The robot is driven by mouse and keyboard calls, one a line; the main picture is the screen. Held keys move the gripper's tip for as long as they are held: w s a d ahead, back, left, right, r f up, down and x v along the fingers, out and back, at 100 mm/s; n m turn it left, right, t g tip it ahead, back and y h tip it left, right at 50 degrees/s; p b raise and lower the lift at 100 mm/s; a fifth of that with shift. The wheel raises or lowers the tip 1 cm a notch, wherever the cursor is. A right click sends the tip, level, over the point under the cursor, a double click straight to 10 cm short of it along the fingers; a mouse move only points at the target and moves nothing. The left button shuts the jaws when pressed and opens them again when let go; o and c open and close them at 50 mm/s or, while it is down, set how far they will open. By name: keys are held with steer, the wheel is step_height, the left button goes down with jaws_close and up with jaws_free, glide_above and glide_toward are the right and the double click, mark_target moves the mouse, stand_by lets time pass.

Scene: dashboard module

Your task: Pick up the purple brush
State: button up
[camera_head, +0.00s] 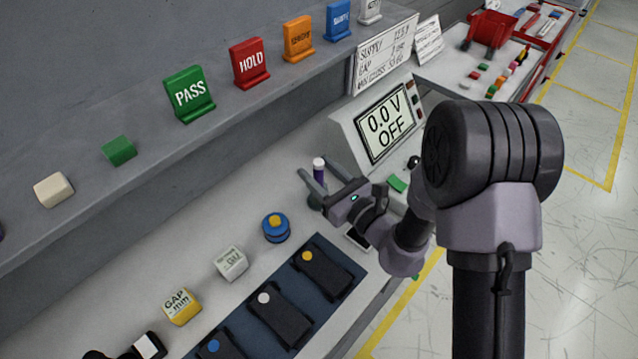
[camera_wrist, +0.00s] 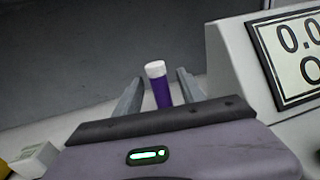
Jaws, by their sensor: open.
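The purple brush (camera_head: 319,172) stands upright on the bench in front of the display unit, with a white top. Its lower part is hidden behind my gripper in the head view. In the wrist view the brush (camera_wrist: 161,88) shows as a purple cylinder with a white cap, between the two fingers. My gripper (camera_head: 316,186) is open, with one finger on each side of the brush. The gripper also shows in the wrist view (camera_wrist: 157,88). A gap appears between the brush and each finger there, so it does not look gripped.
The display unit (camera_head: 345,128) reading 0.0 V OFF stands close to the right of the fingers. A blue and yellow round item (camera_head: 276,228), a white block (camera_head: 231,263) and a dark blue mat (camera_head: 345,291) lie nearer. A shelf with coloured signs (camera_head: 190,94) runs behind.

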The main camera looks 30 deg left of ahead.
steer(key=x, duration=0.3)
steer(key=shift+a, duration=0.15)
jaws_close()
